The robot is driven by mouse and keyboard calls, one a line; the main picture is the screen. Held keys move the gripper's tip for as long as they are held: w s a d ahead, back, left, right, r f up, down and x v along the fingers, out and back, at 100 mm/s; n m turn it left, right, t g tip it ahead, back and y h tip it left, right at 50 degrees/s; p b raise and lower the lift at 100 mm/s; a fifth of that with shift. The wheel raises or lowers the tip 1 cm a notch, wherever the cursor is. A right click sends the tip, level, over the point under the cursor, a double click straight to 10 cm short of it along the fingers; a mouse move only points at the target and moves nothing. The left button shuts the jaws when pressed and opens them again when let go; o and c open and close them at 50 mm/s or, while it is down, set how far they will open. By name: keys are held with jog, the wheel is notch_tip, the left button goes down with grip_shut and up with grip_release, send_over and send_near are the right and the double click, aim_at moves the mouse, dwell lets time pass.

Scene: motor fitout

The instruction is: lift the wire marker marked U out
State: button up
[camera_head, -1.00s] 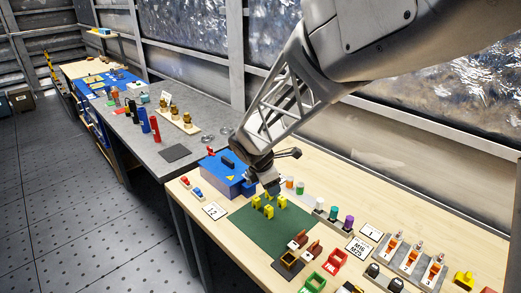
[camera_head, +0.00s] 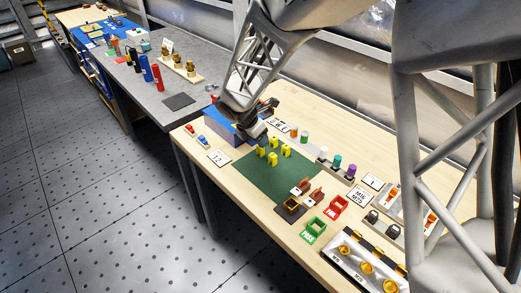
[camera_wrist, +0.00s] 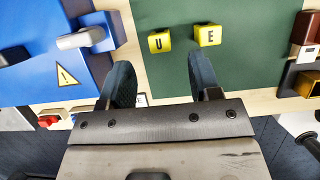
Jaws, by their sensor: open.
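The wire marker marked U (camera_wrist: 159,41) is a yellow block with a black letter, standing on the green mat (camera_wrist: 230,75) in the wrist view. A second yellow marker, marked E (camera_wrist: 207,36), stands just right of it. My gripper (camera_wrist: 160,75) is open and empty, its two dark fingers spread apart, with U beyond the gap between them and not touching. In the head view my gripper (camera_head: 257,136) hangs beside several yellow markers (camera_head: 272,159) on the mat (camera_head: 263,182). Their letters are too small to read there.
A blue box (camera_wrist: 48,60) with a warning triangle and a grey lever stands close to the left finger. A brown-and-white block (camera_wrist: 305,35) lies right of the mat. In the head view, green (camera_head: 313,231) and red (camera_head: 335,206) holders stand near the mat, whose front is clear.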

aim_at(261, 150)
jog(key=shift+x, duration=0.75)
jog(key=shift+f, duration=0.1)
jog(key=shift+x, duration=2.55)
jog(key=shift+a, duration=0.1)
jog(key=shift+c, duration=0.3)
jog(key=c, duration=0.9)
